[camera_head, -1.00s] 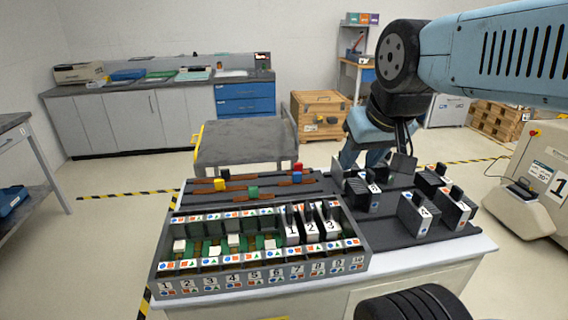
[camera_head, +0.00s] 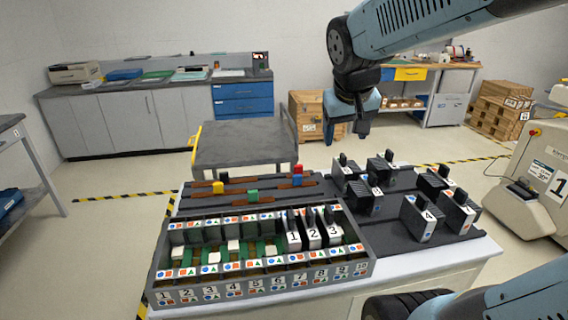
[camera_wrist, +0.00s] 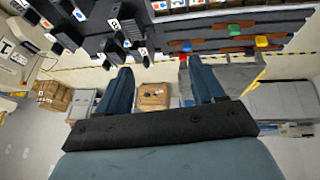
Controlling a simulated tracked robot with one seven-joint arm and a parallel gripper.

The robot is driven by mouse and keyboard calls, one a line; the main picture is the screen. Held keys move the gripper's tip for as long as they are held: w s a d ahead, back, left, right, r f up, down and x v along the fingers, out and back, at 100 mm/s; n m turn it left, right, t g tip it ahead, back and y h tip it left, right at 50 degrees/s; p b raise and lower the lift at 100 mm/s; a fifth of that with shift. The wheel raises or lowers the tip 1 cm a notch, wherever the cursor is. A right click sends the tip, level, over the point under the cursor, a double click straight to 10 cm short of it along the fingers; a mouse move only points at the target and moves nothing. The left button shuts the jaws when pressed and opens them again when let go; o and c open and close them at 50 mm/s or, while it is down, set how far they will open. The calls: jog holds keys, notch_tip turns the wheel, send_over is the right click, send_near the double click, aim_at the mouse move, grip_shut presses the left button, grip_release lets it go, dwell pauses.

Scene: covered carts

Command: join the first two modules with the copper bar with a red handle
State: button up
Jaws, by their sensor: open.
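The bar with the red handle (camera_head: 299,169) lies on the dark tray at the back left of the cart, its copper strip partly hidden by the blue handle (camera_head: 298,182) in front. Modules 1 (camera_head: 293,240), 2 (camera_head: 313,237) and 3 (camera_head: 333,231) stand upright side by side in the right half of the numbered rack (camera_head: 250,287). My gripper (camera_head: 346,138) is open and empty, high above the back of the cart, behind the loose modules in the picture. Its two spread fingers also show in the wrist view (camera_wrist: 162,82).
Other bars have green (camera_head: 252,196), yellow (camera_head: 218,187) and black (camera_head: 224,178) handles. Several loose black modules (camera_head: 420,218) stand on the right tray. A grey cart (camera_head: 245,143) stands behind, with open floor around it.

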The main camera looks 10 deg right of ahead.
jog(key=w+f, duration=0.3)
jog(key=w, duration=0.5)
jog(key=w+f, duration=0.3)
jog(key=w, duration=0.5)
jog(key=y, duration=0.2)
send_near(299, 166)
jog(key=shift+g, duration=0.3)
jog(key=x, duration=0.6)
jog(key=shift+w+a+r, duration=0.2)
jog(key=shift+w+a, duration=0.15)
jog(key=shift+d+x, duration=0.15)
jog(key=shift+x, duration=1.15)
jog(key=shift+d+x, duration=0.15)
jog(key=shift+x, duration=1.1)
jog(key=c, duration=1.1)
